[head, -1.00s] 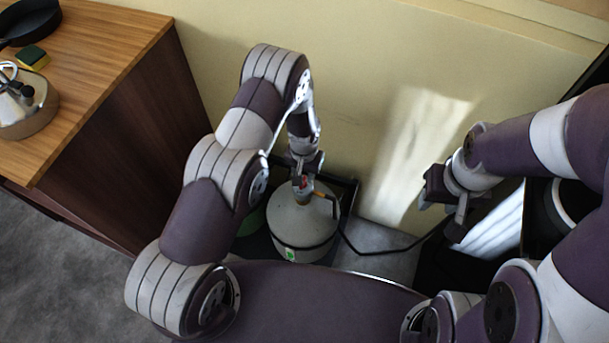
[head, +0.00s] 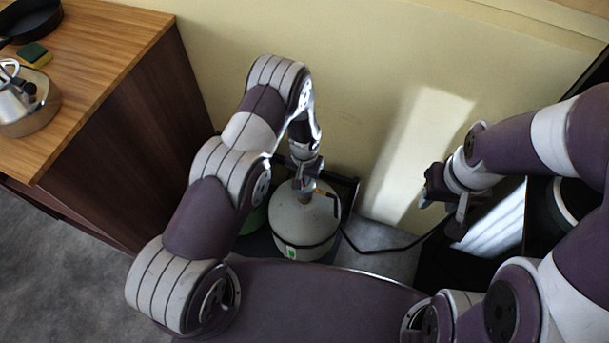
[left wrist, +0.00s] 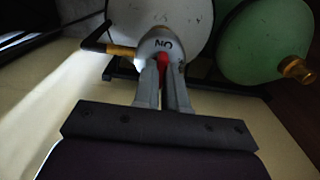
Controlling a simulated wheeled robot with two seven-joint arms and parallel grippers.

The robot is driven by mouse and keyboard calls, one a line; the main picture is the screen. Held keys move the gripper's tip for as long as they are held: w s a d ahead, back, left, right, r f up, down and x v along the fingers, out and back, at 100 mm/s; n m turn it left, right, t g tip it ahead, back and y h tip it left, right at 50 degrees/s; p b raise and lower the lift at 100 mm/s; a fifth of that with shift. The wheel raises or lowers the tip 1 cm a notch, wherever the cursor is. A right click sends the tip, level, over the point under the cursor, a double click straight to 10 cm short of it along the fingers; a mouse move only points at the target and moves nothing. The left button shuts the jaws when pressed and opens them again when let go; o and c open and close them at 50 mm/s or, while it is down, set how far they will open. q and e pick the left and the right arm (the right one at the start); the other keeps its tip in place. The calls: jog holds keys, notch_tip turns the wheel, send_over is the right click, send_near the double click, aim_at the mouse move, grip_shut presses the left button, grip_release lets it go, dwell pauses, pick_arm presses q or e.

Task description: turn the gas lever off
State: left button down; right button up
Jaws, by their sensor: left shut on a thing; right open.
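A grey gas bottle (head: 300,232) stands on the floor by the wall, and it also shows in the left wrist view (left wrist: 190,14). On its top is a grey regulator (left wrist: 157,42) with the mark "ON", a brass outlet and a black hose. A small red lever (left wrist: 163,60) shows between the fingers of my left gripper (left wrist: 163,82). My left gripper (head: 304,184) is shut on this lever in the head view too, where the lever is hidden. The lever's exact angle is hard to tell. My right gripper (head: 446,205) is open and empty, off to the right.
A green bottle (left wrist: 262,45) with a brass valve stands beside the grey one. The yellow wall (head: 380,90) is close behind. A wooden counter (head: 110,60) with a kettle (head: 30,100), sponge and pan is on the left. The black hose (head: 385,250) runs right along the floor.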

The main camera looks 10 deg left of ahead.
pick_arm(q)
jog(key=m+b, duration=0.1)
jog(key=m, duration=0.3)
jog(key=m+b, duration=0.1)
jog(key=m, duration=0.3)
jog(key=m+b, duration=0.1)
jog(key=m, duration=0.4)
jog(key=shift+m+b, duration=0.45)
jog(key=shift+m, duration=1.85)
jog(key=c, duration=1.2)
grip_release()
notch_tip(320, 180, up, 13)
jog(key=shift+f+p, duration=0.15)
jog(key=shift+p, duration=0.2)
